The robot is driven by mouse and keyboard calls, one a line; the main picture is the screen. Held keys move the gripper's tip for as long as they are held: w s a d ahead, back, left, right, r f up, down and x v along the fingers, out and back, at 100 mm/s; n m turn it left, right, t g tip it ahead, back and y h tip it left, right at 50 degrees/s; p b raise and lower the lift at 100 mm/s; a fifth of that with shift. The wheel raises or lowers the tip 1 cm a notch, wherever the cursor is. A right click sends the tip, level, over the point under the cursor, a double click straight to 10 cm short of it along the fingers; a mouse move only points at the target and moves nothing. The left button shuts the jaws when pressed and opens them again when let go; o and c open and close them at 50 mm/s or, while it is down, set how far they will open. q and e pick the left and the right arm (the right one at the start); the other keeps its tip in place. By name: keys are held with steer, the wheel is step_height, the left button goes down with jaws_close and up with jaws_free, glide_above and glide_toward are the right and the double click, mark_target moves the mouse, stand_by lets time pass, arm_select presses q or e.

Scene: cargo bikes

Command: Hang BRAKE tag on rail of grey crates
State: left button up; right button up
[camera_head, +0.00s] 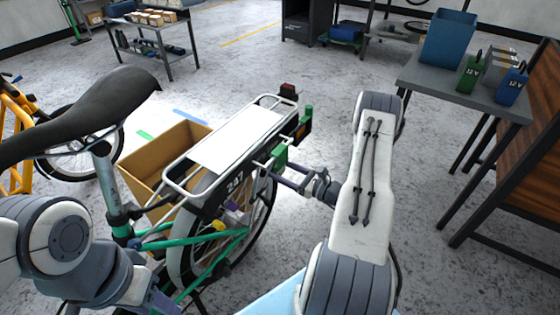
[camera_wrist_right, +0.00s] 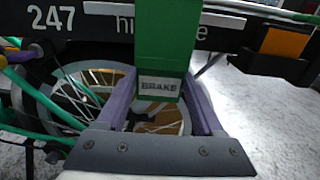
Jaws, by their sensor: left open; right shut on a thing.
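The green BRAKE tag (camera_wrist_right: 160,60) hangs between the purple fingers of my right gripper (camera_wrist_right: 160,105) in the right wrist view, its white label facing the camera. In the head view the green tag (camera_head: 279,157) is beside the right edge of the bike's white rear rack (camera_head: 235,135), with my right gripper (camera_head: 290,175) shut on it. Whether it touches the rack is unclear. My left gripper (camera_head: 160,303) is low at the left, beside the green bike frame, partly cut off by the bottom edge. No grey crates or rail of theirs can be made out.
The bike's black saddle (camera_head: 85,112) stands near at left. An open cardboard box (camera_head: 150,172) is behind the rear wheel. A grey table (camera_head: 465,88) at right holds a blue bin (camera_head: 447,38) and 12 V batteries. The floor between the rack and that table is clear.

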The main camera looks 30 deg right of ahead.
steer(key=shift+r+p, duration=0.85)
steer(key=shift+r, duration=0.3)
steer(key=shift+r, duration=0.1)
steer(key=shift+s+d, duration=0.1)
steer(key=shift+s, duration=0.05)
steer(key=v, duration=0.7)
steer(key=shift+s+p, duration=0.3)
steer(key=shift+p, duration=0.15)
steer(key=shift+d, duration=0.1)
stand_by(0.4)
